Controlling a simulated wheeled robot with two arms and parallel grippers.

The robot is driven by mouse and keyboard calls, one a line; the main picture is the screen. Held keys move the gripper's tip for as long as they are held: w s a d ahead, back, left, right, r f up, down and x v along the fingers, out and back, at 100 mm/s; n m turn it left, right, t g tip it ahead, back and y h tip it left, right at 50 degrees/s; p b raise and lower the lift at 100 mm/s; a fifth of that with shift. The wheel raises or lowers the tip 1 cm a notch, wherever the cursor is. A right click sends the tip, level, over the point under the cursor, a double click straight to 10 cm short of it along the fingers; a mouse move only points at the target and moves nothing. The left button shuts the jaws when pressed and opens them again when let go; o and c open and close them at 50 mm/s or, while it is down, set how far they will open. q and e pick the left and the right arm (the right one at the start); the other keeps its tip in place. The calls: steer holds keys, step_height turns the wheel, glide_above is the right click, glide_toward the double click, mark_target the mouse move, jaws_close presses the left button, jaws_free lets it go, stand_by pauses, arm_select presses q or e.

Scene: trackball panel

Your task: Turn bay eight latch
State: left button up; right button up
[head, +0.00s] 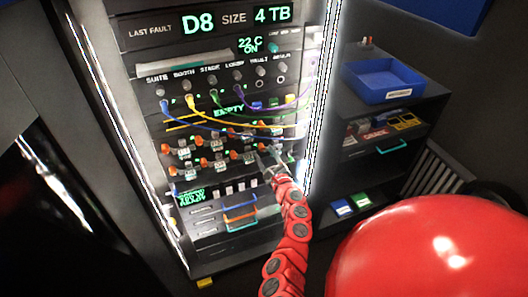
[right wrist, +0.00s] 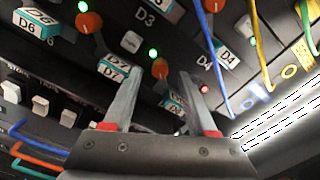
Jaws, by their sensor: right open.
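The rack panel shows in the head view, with rows of drive bays and small orange latch knobs. My right gripper (head: 272,162) is at the right end of the lower bay row. In the right wrist view my right gripper (right wrist: 160,74) is open and empty, with its fingers apart. The orange knob by label D7 (right wrist: 160,67) appears between its fingertips, beside a green light. A partly hidden teal label (right wrist: 172,103), probably D8, shows between the fingers, with a red light (right wrist: 204,89) nearby. That bay's knob is hidden, probably behind the right finger. My left gripper is not in view.
Blue, yellow, green and purple cables (head: 285,129) hang across the panel above the gripper. Bay labels D6 (right wrist: 38,22) and D4 (right wrist: 228,55) are close by. A shelf with a blue tray (head: 385,97) stands at the right.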

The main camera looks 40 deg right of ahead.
steer(key=shift+x, duration=1.05)
steer(key=shift+c, duration=0.3)
jaws_close()
